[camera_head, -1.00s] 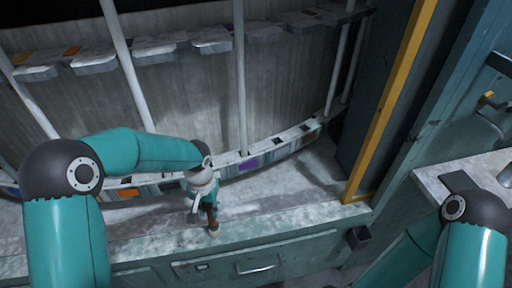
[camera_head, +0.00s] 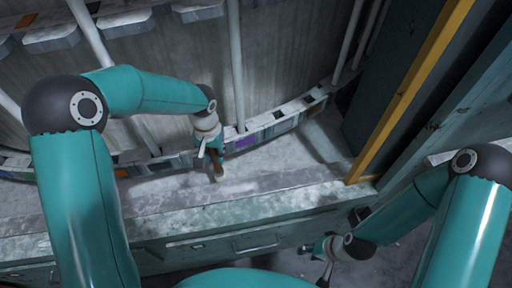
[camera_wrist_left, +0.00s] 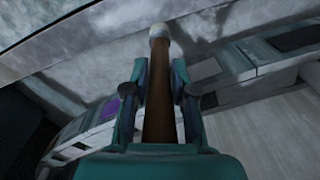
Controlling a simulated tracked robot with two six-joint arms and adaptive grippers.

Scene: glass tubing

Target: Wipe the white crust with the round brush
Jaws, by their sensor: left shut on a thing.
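My left gripper (camera_head: 213,162) is shut on the round brush, over the pale ledge. The brush (camera_wrist_left: 158,90) shows in the left wrist view as a brown handle between the two fingers, with a pale rounded end pointing away. In the head view only a short brown piece of the brush (camera_head: 218,172) shows below the fingers. Whitish, patchy crust (camera_head: 265,198) covers the ledge; I cannot tell whether the brush touches it. Pale patches also show beyond the brush in the left wrist view (camera_wrist_left: 212,25). My right gripper (camera_head: 327,272) hangs low in front of the cabinet, its fingers too small to read.
A curved rail with coloured labels (camera_head: 255,138) runs behind the ledge, with upright pale tubes (camera_head: 235,70) rising behind my left gripper. A yellow post (camera_head: 410,90) stands at right. Drawers with handles (camera_head: 255,243) lie below the ledge.

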